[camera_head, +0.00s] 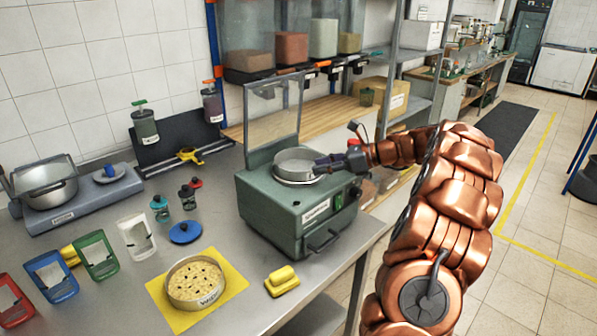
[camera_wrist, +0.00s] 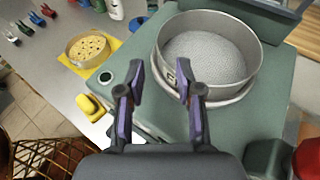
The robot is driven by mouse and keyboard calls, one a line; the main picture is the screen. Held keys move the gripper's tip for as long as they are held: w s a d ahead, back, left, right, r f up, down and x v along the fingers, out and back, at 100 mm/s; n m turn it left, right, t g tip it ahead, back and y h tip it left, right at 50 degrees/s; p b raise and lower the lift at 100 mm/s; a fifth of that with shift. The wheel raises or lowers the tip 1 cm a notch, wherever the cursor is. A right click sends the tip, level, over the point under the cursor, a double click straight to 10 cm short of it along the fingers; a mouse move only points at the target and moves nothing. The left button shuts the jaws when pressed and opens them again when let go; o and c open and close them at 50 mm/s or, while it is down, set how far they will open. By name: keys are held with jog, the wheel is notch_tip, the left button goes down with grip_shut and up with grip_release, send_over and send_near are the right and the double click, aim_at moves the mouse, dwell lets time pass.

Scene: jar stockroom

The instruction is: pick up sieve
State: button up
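The sieve (camera_head: 297,160) is a round, shallow metal ring with a grey mesh bottom. It sits level on top of the green machine (camera_head: 270,212); it also shows in the wrist view (camera_wrist: 210,50). My gripper (camera_head: 324,164) is at the sieve's right side in the head view. In the wrist view my gripper (camera_wrist: 160,82) has its two fingers apart with nothing between them. The right finger overlaps the sieve's near wall, the left finger lies outside the ring. I cannot tell whether either finger touches it.
The machine's clear lid (camera_head: 272,112) stands upright behind the sieve. A round pan (camera_head: 196,283) with beige, dotted contents rests on a yellow mat, beside a yellow block (camera_head: 282,281). Bottles, coloured scoops and a scale with a bowl (camera_head: 50,186) occupy the bench's left.

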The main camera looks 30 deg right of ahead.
aim_at(288, 172)
jog(key=shift+p+x, duration=0.65)
jog(key=shift+x, duration=3.2)
jog(key=shift+s, duration=0.1)
jog(key=shift+c, duration=0.3)
grip_shut()
